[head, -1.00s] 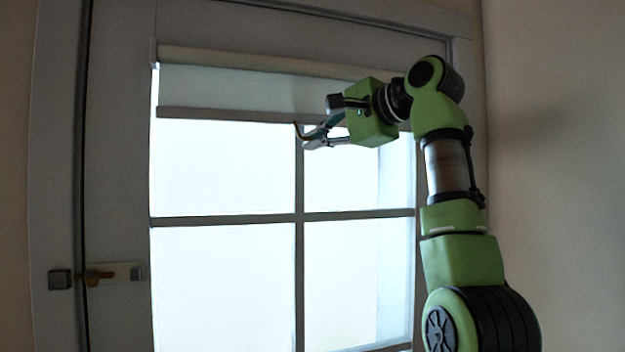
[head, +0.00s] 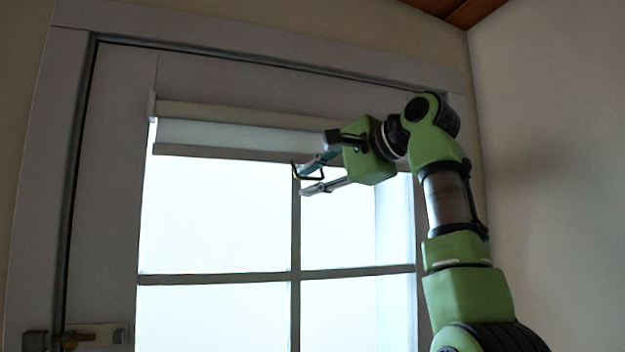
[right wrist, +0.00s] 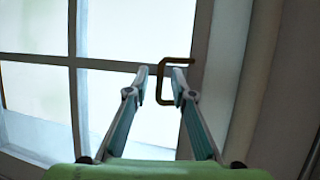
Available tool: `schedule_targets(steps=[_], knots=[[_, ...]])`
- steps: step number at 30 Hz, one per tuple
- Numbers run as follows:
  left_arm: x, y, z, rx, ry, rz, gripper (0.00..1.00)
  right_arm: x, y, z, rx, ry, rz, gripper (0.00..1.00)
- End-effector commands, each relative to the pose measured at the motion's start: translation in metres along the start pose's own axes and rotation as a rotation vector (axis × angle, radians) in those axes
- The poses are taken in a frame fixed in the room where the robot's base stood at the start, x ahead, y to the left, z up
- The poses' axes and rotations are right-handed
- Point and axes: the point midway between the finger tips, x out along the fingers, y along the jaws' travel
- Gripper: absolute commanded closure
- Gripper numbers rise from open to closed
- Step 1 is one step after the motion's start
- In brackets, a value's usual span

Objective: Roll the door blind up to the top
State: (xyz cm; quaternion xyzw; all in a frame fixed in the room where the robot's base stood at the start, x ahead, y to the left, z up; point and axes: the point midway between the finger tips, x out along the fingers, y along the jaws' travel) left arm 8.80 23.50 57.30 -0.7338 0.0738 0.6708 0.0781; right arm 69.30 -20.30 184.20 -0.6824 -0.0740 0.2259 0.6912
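The door blind (head: 230,136) is a pale strip hanging below its roller (head: 250,114), with most of the window under it bare. Its bottom bar (head: 215,153) sits a short way below the roller. A thin dark bracket-shaped pull handle (head: 295,172) hangs at the bar's right part; it also shows in the right wrist view (right wrist: 160,88). My right gripper (head: 312,179) is at the handle, its two fingers spread apart. In the right wrist view its fingertips (right wrist: 162,72) have the handle between them, near the right finger; contact is unclear. My left gripper is out of view.
The door frame (head: 250,50) surrounds the glazed door. A latch (head: 95,335) sits low on the left. A bare wall (head: 550,150) stands at the right, with a wooden ceiling (head: 450,10) above. Window bars (head: 215,279) cross the bright panes.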

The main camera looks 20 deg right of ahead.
Motion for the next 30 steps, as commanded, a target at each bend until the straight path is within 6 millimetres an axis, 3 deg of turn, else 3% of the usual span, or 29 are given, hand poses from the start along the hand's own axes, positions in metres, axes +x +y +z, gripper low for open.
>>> schedule_targets(steps=[8, 21, 30], knots=[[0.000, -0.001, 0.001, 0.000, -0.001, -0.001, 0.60, -0.015, -0.001, 0.000, -0.001, 0.000, -0.002, 0.77], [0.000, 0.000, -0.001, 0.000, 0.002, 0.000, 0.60, -0.102, -0.001, -0.001, -0.001, 0.001, -0.003, 0.77], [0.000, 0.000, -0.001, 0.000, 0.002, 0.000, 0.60, -0.119, 0.001, 0.000, 0.001, -0.001, 0.001, 0.77]])
